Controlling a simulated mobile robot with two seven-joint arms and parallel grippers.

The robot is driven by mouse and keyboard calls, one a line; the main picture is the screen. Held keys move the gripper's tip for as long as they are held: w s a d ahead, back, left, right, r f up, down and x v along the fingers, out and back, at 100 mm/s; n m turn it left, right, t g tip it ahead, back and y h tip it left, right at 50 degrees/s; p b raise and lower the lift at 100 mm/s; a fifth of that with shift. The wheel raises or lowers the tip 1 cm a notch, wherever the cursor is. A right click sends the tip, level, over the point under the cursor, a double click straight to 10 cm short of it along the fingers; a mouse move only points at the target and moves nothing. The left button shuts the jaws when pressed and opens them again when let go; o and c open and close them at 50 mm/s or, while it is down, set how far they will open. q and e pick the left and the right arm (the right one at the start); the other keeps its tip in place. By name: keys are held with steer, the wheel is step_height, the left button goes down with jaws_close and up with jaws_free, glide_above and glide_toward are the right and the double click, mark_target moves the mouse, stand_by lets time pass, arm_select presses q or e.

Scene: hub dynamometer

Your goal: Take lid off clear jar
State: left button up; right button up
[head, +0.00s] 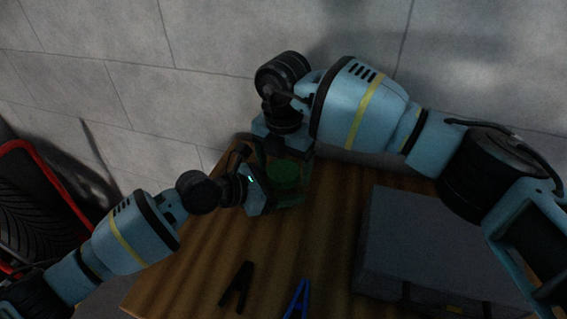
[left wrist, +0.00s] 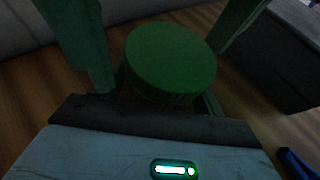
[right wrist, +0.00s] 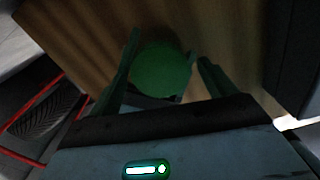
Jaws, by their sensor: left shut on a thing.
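The jar's round green lid (head: 284,174) is on the clear jar (head: 292,200) at the back of the wooden table. The lid also shows in the left wrist view (left wrist: 170,58) and in the right wrist view (right wrist: 161,70). My left gripper (head: 270,190) is shut on the jar from the left, below the lid. My right gripper (head: 283,150) is over the jar from behind, its fingers open on either side of the lid. In the right wrist view a gap shows between the lid and the right finger. The jar's body is mostly hidden by the grippers.
A large grey case (head: 425,245) lies on the right of the table (head: 190,265). A black clamp (head: 236,287) and a blue clamp (head: 297,299) lie near the front. A grey wall is close behind. A red-framed machine with a tyre (head: 35,200) stands at left.

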steer(key=shift+r, duration=2.25)
steer(key=shift+r+m, duration=0.7)
steer(key=shift+m, duration=0.5)
steer(key=shift+c, duration=0.2)
step_height(320, 180, up, 2)
steer(key=m, duration=0.4)
steer(key=shift+f, duration=3.95)
steer(key=shift+c, duration=0.2)
steer(key=c, duration=1)
steer(key=n, duration=0.6)
